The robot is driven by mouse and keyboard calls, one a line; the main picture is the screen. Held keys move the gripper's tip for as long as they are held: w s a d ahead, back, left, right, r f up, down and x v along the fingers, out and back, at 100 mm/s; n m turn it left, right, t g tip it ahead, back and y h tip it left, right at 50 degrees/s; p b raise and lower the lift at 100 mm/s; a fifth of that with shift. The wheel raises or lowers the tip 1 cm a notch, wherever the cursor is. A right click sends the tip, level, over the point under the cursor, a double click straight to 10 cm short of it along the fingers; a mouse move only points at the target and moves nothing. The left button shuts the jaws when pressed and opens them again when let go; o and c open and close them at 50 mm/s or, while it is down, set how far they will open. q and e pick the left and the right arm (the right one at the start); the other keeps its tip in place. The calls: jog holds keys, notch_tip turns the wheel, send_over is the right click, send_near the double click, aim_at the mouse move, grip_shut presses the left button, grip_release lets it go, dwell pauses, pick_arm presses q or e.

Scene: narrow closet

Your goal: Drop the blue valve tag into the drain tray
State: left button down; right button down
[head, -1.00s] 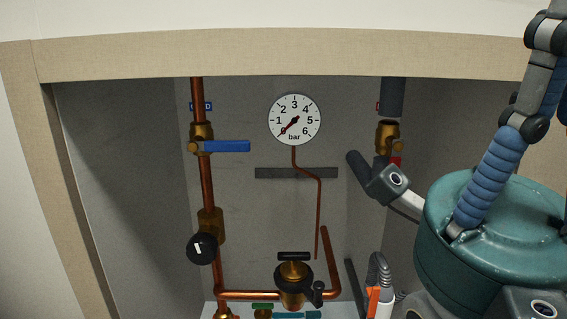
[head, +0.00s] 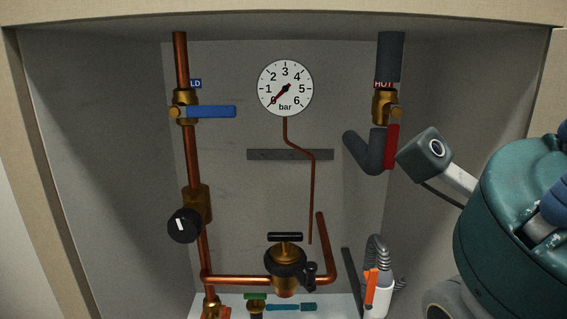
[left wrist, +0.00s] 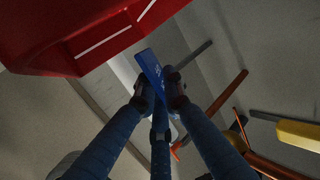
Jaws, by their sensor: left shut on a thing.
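In the left wrist view, a flat blue tag (left wrist: 151,72) with pale lettering stands tilted between the fingertips of my left gripper (left wrist: 160,93), which is shut on it. The left gripper does not show in the head view. My right gripper's teal palm (head: 510,215) is at the right of the head view; its fingertips are out of frame. A pale surface (head: 345,309) lies under the pipes at the bottom of the head view; I cannot tell whether it is the drain tray. A red, walled object (left wrist: 60,35) is at the upper left in the left wrist view.
Copper pipes, a blue lever (head: 210,111), a red lever (head: 392,146) and a pressure gauge (head: 285,88) are at the closet's back. A black-handled valve (head: 285,260) and a white-and-orange tool (head: 377,290) are low down. A yellow object (left wrist: 300,134) is at right in the wrist view.

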pick_arm(q)
jog(key=c, duration=1.8)
grip_release()
jog(key=v, duration=1.2)
jog(key=shift+s, duration=0.1)
